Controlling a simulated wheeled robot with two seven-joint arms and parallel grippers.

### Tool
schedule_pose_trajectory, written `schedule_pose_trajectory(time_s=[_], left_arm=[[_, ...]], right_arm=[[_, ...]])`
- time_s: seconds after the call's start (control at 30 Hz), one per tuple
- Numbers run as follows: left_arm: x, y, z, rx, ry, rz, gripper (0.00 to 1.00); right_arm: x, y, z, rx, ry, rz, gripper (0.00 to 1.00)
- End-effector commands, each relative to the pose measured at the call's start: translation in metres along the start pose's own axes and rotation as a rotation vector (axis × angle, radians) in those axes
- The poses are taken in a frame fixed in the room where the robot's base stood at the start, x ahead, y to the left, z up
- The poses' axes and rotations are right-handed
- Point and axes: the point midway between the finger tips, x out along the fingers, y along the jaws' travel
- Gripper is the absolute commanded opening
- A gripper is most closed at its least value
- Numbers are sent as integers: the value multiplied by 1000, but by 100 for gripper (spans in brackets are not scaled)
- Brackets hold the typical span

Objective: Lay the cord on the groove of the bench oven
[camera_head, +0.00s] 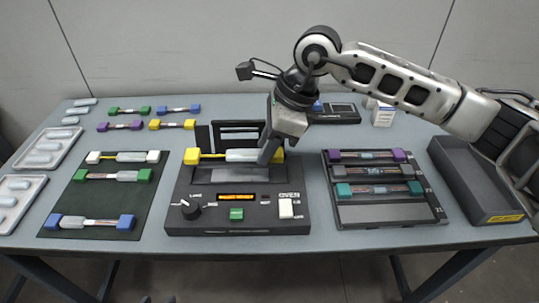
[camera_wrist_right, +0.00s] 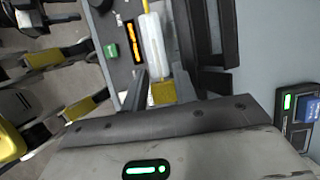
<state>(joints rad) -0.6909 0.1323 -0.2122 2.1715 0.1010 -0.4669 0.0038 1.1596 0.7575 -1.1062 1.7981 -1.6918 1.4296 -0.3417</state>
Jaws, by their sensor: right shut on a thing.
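The bench oven (camera_head: 180,222) stands mid-table with its dark lid (camera_head: 203,138) raised. The cord, with a yellow block at each end (camera_head: 192,156) and a pale sleeve (camera_head: 242,155), lies crosswise along the oven's top near the groove. I cannot tell whether it rests in the groove or just above it. My right gripper (camera_head: 268,157) is shut on the cord near its right yellow block; the wrist view shows that block (camera_wrist_right: 163,92) and the sleeve (camera_wrist_right: 152,42).
A dark mat (camera_head: 75,205) with several cords lies left. A rack (camera_head: 385,214) with three cords stands right of the oven, then an empty grey bin (camera_head: 465,175). More cords lie behind left, and white trays (camera_head: 18,215) stand far left. A dark device (camera_head: 340,113) is behind.

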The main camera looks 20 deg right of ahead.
Motion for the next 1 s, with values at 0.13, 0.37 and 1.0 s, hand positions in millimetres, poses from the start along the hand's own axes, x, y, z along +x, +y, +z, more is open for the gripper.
schedule_pose_trajectory(time_s=[0.13, 0.37, 1.0], left_arm=[[0, 0, -1, 1, 2, -1, 36], [-2, 0, -5, 4, 3, -1, 36], [2, 0, 2, 2, 1, 2, 36]], right_arm=[[8, -8, -6, 1, 0, 1, 6], [26, -14, -18, 1, 2, 5, 6], [52, -15, -28, -1, -1, 1, 6]])
